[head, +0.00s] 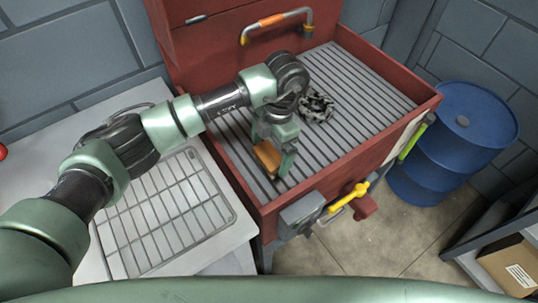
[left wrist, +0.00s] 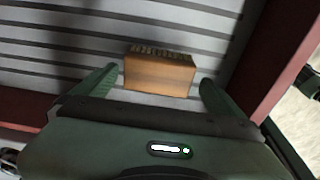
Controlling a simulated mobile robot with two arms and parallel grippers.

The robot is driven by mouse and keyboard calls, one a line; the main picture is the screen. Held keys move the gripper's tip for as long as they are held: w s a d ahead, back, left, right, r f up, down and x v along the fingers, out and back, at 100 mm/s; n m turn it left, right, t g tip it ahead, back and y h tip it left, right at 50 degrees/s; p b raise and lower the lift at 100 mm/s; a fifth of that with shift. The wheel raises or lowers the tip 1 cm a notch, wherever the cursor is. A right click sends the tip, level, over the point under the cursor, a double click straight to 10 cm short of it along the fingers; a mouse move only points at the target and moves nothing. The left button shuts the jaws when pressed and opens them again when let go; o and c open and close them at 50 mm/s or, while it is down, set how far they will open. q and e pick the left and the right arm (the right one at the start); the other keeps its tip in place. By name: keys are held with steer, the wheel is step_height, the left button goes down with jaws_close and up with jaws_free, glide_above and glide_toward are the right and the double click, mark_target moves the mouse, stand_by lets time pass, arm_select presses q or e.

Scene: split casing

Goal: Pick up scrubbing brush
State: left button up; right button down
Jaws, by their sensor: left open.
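The scrubbing brush (head: 267,157) has an orange-brown wooden block and lies in the red parts washer, at the near left corner of its slatted floor. In the left wrist view the brush (left wrist: 160,73) shows its wooden face with dark bristles along the far edge. My left gripper (head: 274,163) points down over the brush and partly hides it in the head view. In the left wrist view the left gripper (left wrist: 158,88) is open, with one finger on each side of the block and gaps between. I cannot tell how far the fingertips reach down. My right gripper is not in view.
A dark metal part (head: 317,106) lies on the slats beyond the gripper. The red washer wall (head: 345,170) rises close by at the front. A wire rack (head: 165,215) lies on the white table at left. A blue barrel (head: 455,140) stands at right.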

mark_target(270, 154)
arm_select(q)
step_height(270, 154, down, 3)
steer(key=shift+a+r, duration=0.1)
steer(key=shift+a, duration=0.05)
steer(key=c, duration=1.4)
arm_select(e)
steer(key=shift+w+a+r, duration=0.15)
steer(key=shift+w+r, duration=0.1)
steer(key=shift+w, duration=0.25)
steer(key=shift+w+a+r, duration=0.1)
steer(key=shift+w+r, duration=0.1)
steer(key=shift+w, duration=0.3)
